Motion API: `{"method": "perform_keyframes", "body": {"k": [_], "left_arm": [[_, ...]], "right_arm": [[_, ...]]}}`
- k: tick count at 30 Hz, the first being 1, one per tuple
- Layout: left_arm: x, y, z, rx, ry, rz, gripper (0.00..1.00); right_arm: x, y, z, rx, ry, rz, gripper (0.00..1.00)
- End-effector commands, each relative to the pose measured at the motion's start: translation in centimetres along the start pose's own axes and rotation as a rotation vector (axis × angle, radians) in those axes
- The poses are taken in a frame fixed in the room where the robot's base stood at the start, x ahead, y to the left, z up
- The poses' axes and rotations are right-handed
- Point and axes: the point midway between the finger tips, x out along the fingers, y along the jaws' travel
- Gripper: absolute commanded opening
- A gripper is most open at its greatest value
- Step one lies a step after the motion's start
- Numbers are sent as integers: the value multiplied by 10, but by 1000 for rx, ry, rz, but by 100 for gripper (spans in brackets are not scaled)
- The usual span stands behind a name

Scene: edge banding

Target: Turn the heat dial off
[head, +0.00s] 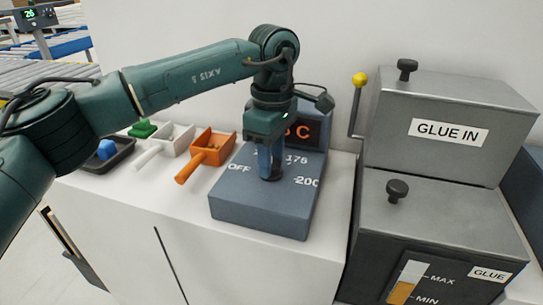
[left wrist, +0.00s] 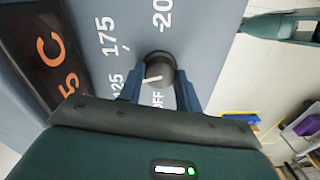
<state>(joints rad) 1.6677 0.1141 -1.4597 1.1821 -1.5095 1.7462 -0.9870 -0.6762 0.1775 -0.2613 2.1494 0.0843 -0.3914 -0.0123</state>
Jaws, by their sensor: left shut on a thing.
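The heat dial (left wrist: 158,67) is a dark round knob with a white pointer line, on the sloped face of a blue-grey control box (head: 245,210). In the left wrist view the line points roughly toward the 125 mark, away from 200. OFF is printed beside the knob, partly behind the jaws. My left gripper (head: 270,170) points down at the box, and its blue fingers are shut on the dial, one on each side. In the head view the fingers and wrist mostly hide the dial.
An orange display (left wrist: 48,55) sits on the box. Left of the box are an orange scoop (head: 210,148), a white scoop (head: 172,143) and a dark tray (head: 112,157) with a blue piece. The grey glue machine (head: 440,215) with a yellow-knobbed lever (head: 358,90) stands close on the right.

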Motion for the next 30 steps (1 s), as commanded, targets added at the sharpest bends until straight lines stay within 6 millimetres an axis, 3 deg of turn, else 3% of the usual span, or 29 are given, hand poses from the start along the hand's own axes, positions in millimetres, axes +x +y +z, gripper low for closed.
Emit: {"method": "perform_keyframes", "body": {"k": [30], "left_arm": [[0,0,-2,-960,-29,3,11]], "right_arm": [[5,0,6,30,12,-6,0]]}}
